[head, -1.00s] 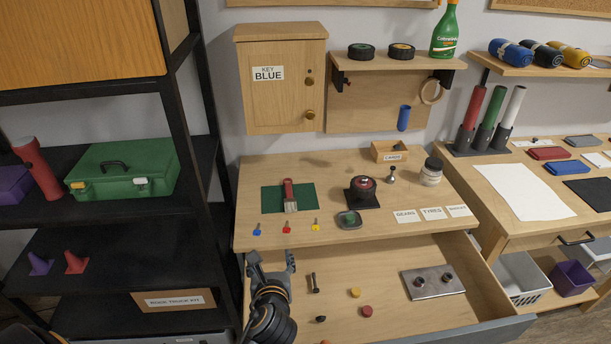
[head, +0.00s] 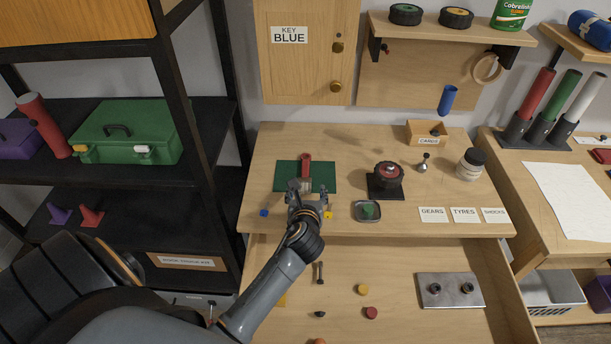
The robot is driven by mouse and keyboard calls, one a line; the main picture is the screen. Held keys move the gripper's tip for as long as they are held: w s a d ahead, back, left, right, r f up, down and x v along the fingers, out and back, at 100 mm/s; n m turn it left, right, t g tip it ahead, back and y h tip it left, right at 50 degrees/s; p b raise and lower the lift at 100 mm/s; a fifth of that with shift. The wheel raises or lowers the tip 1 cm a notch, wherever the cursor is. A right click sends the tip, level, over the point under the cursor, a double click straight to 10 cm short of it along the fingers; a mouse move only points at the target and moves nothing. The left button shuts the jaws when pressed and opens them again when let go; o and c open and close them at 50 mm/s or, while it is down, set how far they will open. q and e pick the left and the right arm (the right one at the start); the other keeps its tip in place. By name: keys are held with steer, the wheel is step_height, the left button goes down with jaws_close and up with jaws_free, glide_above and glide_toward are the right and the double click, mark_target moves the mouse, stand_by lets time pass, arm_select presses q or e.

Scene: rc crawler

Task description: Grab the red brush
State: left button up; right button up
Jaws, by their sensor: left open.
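The red brush (head: 305,166) lies on the green mat (head: 323,178) on the workbench top, its red handle pointing toward the wall. My left gripper (head: 299,188) is open at the near edge of the mat, over the brush's bristle end, and hides that end. I cannot tell whether the fingers touch the brush. My right gripper is not in the head view.
The blue key (head: 263,213) and yellow key (head: 328,215) lie beside my left gripper. A small dark tray (head: 368,211) and a wheel on a black stand (head: 386,181) are to the right. The open drawer (head: 395,262) below holds small parts.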

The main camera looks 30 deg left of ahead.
mark_target(305, 181)
arm_select(q)
steer(key=shift+w+a+f, duration=0.15)
steer(key=shift+w+a, duration=0.3)
steer(key=shift+a, duration=0.05)
steer(key=x, duration=0.3)
steer(key=shift+a+f, duration=0.2)
steer(key=shift+a, duration=0.1)
steer(key=shift+w+a+f, duration=0.1)
steer(key=shift+w+a, duration=0.05)
steer(key=shift+w, duration=0.1)
steer(key=c, duration=1.2)
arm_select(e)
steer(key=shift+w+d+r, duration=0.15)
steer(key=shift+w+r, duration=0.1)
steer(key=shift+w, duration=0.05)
